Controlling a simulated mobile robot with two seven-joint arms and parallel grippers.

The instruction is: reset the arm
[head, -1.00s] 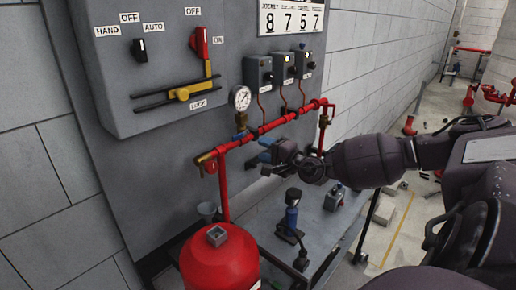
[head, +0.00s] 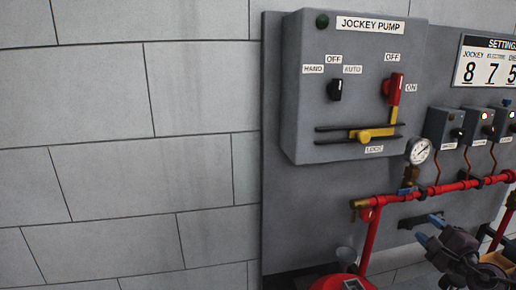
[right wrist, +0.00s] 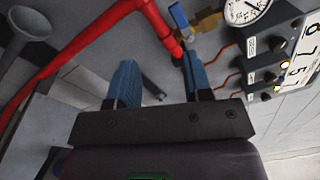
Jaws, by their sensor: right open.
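My right gripper (head: 429,230) has two blue fingers and shows at the lower right of the head view, below the red pipe (head: 400,198). In the right wrist view its fingers (right wrist: 160,80) stand apart with nothing between them. The red pipe and a blue-handled valve (right wrist: 179,15) lie beyond the fingertips there. The dark right arm (head: 465,262) is partly cut off by the frame's lower right. My left gripper is in neither view.
A grey jockey pump box (head: 345,100) with a black knob, red handle and yellow slider is on the panel. A gauge (head: 419,151) and several small switch boxes (head: 443,128) are to its right. A red tank (head: 340,283) is below. Bare wall (head: 120,130) fills the left.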

